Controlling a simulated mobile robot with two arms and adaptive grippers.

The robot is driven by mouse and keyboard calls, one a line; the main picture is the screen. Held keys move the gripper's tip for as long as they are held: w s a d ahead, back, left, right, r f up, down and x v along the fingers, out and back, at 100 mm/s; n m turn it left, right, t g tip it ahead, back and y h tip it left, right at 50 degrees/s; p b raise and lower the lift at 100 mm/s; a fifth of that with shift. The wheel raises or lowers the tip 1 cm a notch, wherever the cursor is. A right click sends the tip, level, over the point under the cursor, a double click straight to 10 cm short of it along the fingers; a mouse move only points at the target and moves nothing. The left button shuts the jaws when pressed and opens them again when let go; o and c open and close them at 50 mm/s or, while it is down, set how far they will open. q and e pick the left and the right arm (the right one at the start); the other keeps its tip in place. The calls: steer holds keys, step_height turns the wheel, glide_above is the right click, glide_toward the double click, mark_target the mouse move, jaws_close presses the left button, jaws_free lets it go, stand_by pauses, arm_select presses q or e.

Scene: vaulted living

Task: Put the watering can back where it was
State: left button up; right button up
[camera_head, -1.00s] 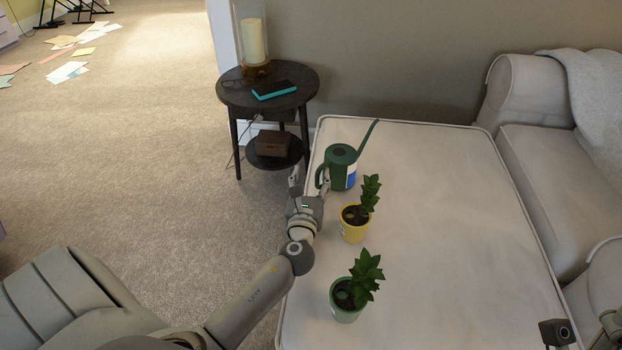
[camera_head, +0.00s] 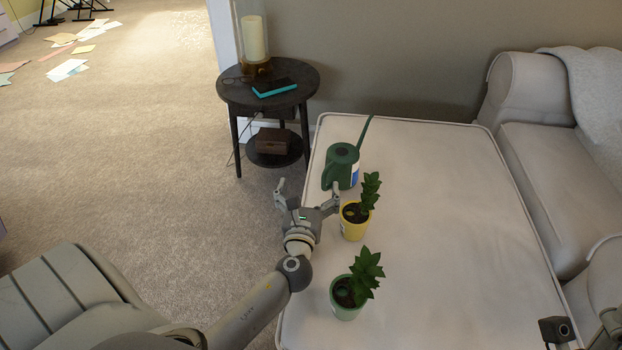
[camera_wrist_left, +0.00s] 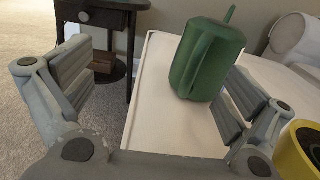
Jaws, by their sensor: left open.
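The green watering can (camera_head: 343,163) stands upright near the far left corner of the white cushioned surface (camera_head: 440,220), its spout pointing up and back to the right. It also shows in the left wrist view (camera_wrist_left: 207,62), beyond the right-hand finger. My left gripper (camera_head: 307,190) is open and empty in front of the can, over the left edge of the surface. One finger is close to the can and the yellow pot. In the left wrist view the spread fingers (camera_wrist_left: 160,90) have nothing between them. My right gripper is not clearly seen; part of my right arm shows at lower right.
A yellow pot with a plant (camera_head: 354,222) stands just right of my left gripper. A green pot with a plant (camera_head: 346,298) stands nearer. A dark round side table (camera_head: 240,98) with a candle is behind. The surface's middle and right are clear.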

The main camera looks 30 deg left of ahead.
arm_select(q)
steer(key=v, duration=0.8)
stand_by(0.4)
